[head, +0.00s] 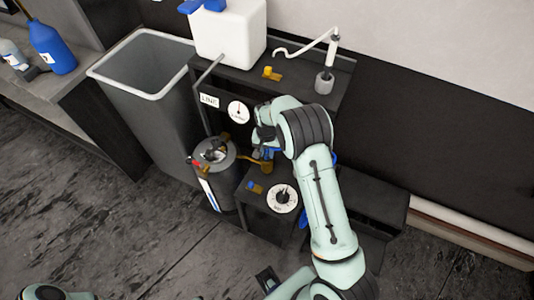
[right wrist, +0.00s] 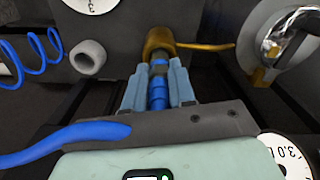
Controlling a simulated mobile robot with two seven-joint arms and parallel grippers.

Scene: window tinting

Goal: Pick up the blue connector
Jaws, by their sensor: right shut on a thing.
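The blue connector (right wrist: 157,95) shows in the right wrist view as a short blue and dark cylinder between the two fingers of my right gripper (right wrist: 158,82). The fingers are shut on it. Its far end points at a brass fitting (right wrist: 160,40); I cannot tell whether they touch. In the head view my right gripper (head: 264,137) is by the dark stand, mostly hidden by its own wrist, and the connector cannot be made out there.
A metal canister (head: 215,160) stands left of the gripper. The dark stand (head: 310,95) carries a white tank (head: 230,35) and dials. A blue coiled hose (right wrist: 30,65) hangs at left in the wrist view. A grey bin (head: 150,95) stands farther left.

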